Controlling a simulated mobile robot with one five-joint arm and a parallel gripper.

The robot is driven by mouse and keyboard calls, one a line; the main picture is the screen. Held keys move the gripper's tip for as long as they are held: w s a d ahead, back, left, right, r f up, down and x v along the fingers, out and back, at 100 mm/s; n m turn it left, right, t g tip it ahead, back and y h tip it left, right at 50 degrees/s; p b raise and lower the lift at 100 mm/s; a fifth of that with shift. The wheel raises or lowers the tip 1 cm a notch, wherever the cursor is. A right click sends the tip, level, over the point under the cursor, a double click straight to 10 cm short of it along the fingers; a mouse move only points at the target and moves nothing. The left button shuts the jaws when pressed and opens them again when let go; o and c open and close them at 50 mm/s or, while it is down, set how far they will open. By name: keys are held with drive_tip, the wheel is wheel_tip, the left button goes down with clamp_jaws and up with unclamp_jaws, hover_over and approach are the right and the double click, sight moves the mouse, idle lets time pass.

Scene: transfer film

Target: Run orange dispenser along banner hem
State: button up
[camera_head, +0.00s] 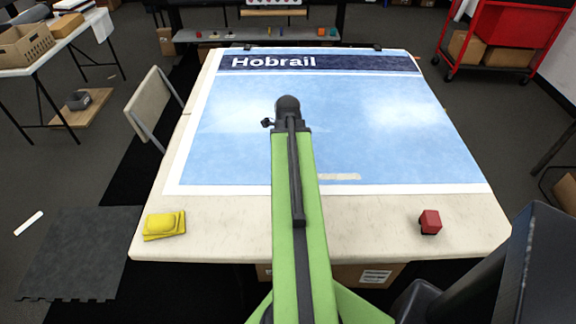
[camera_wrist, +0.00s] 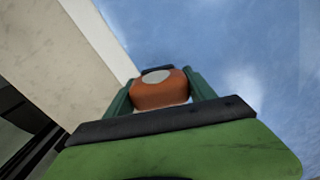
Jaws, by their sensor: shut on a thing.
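The banner (camera_head: 400,130) lies flat on the table, blue with a white border, a dark "Hobrail" strip at its far end. The orange dispenser (camera_wrist: 158,95) shows in the wrist view, with a pale round patch and a dark top. My gripper (camera_wrist: 160,84) is shut on it, one green finger at each side. The dispenser appears over the banner beside its white border; I cannot tell whether it touches. In the head view my arm hides the gripper and dispenser. A pale strip (camera_head: 340,177) lies on the banner near its front edge, partly behind my arm.
A chair (camera_head: 153,105) stands at the left edge. A red cart (camera_head: 497,40) stands behind right.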

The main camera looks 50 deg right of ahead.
drive_tip(key=shift+r+p, duration=0.8)
drive_tip(key=shift+r, duration=0.4)
wheel_tip(320, 180, up, 3)
drive_tip(key=p, duration=0.3)
drive_tip(key=shift+r, duration=0.15)
